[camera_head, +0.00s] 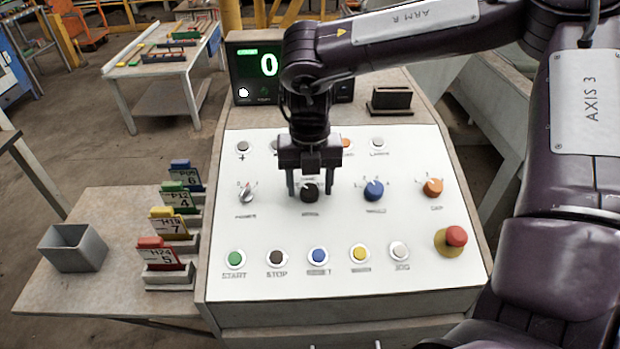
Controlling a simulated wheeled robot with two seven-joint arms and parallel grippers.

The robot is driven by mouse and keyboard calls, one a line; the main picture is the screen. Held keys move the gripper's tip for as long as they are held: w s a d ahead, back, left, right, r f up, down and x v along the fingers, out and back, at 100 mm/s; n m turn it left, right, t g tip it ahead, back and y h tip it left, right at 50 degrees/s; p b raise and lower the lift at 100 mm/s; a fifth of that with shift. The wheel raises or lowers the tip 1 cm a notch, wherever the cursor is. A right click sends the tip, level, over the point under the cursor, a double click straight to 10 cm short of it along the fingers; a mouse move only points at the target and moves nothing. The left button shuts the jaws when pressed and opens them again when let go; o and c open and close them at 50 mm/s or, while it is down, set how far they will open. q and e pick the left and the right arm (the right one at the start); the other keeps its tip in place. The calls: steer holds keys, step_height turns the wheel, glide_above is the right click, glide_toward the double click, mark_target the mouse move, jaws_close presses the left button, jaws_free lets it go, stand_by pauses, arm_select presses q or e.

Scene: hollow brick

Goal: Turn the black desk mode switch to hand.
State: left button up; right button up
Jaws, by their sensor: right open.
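The black mode switch (309,194) is a round knob in the row of knobs on the white panel of the desk (330,223). My right gripper (310,190) points down over it, open, with one finger on each side of the knob. I cannot tell whether the fingers touch it. The gripper body hides part of the knob's upper side and most of the lettering around it, so its setting cannot be read. My left gripper is not in view.
A silver switch (246,196) stands left of the black knob; blue (373,191) and orange (433,188) knobs stand right. Coloured buttons line the front, with a red emergency stop (456,237) at right. A display (256,68) rises behind. Tagged cards and a grey bin (73,249) are left.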

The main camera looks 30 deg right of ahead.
steer(key=shift+f, duration=0.15)
steer(key=shift+a, duration=0.1)
steer(key=shift+c, duration=0.6)
steer(key=c, duration=0.8)
steer(key=shift+f+m+b, duration=0.1)
steer(key=shift+m+b, duration=0.2)
steer(key=shift+b, duration=0.5)
steer(key=shift+c, duration=0.2)
steer(key=m+t+y+b, duration=0.1)
steer(key=m+b, duration=0.3)
steer(key=b, duration=0.2)
steer(key=shift+s+f+m, duration=0.1)
steer(key=shift+m, duration=0.2)
steer(key=shift+m+t+b, duration=0.4)
steer(key=shift+m+b, duration=0.65)
steer(key=shift+m, duration=0.05)
arm_select(q)
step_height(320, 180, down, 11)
steer(key=b, duration=0.1)
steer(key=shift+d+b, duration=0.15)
steer(key=shift+b, duration=0.15)
arm_select(e)
steer(key=shift+s+d+r+m, duration=0.1)
steer(key=shift+d+r+m, duration=0.1)
steer(key=shift+m, duration=0.8)
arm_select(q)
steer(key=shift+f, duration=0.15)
